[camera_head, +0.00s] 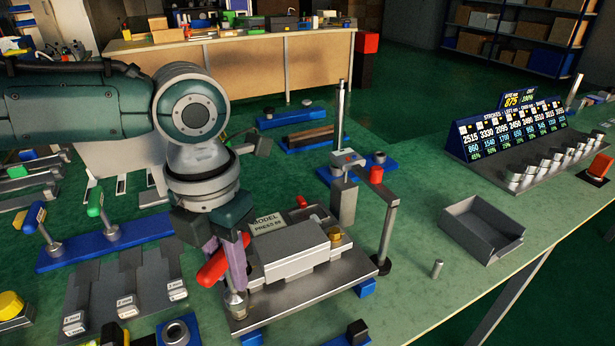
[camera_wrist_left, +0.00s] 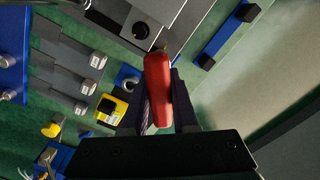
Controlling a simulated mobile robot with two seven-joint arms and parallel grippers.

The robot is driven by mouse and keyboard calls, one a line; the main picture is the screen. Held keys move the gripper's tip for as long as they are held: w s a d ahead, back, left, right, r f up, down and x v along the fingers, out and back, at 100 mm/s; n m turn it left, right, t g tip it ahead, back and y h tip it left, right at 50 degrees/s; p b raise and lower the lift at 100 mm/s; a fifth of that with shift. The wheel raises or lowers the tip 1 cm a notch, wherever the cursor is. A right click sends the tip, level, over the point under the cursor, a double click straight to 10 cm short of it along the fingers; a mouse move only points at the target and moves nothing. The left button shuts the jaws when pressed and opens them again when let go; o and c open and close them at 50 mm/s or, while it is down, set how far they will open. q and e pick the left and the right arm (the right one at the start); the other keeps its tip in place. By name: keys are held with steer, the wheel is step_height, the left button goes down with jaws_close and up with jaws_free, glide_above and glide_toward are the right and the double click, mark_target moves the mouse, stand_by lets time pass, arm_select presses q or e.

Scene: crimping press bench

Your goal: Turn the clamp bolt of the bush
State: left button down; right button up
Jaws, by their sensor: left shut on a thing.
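My left gripper (camera_head: 226,250) is shut on the red handle (camera_head: 212,268) of a T-shaped tool. The handle also shows between the two fingers in the left wrist view (camera_wrist_left: 157,88). The tool's metal shaft (camera_head: 237,272) points down to a small round metal fitting (camera_head: 237,303) at the near left corner of the press base plate (camera_head: 310,303). I cannot tell whether this fitting is the bush or its clamp bolt, or how the tip is seated. The grey model press block (camera_head: 290,250) stands right of the tool. My right gripper is not in view.
A blue rack (camera_head: 85,250) at the left holds tools with blue-yellow (camera_head: 36,215) and green (camera_head: 95,203) handles. An upright post (camera_head: 387,230) stands at the plate's right corner.

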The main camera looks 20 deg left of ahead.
arm_select(q)
steer(key=shift+f+b, duration=0.95)
steer(key=shift+f, duration=0.15)
steer(key=n+p, duration=0.2)
steer(key=shift+r+n, duration=0.2)
steer(key=shift+n, duration=0.1)
steer(key=n+p, duration=0.2)
steer(key=n, duration=0.1)
steer(key=n+p, duration=0.1)
steer(key=n, duration=0.3)
steer(key=shift+d+n, duration=0.1)
steer(key=shift+n, duration=0.2)
steer(key=shift+f+n+p, duration=0.1)
steer(key=shift+n+p, duration=0.5)
steer(key=shift+n, duration=0.5)
steer(key=shift+f, duration=0.1)
steer(key=shift+m+b, duration=0.35)
steer(key=shift+m, duration=0.65)
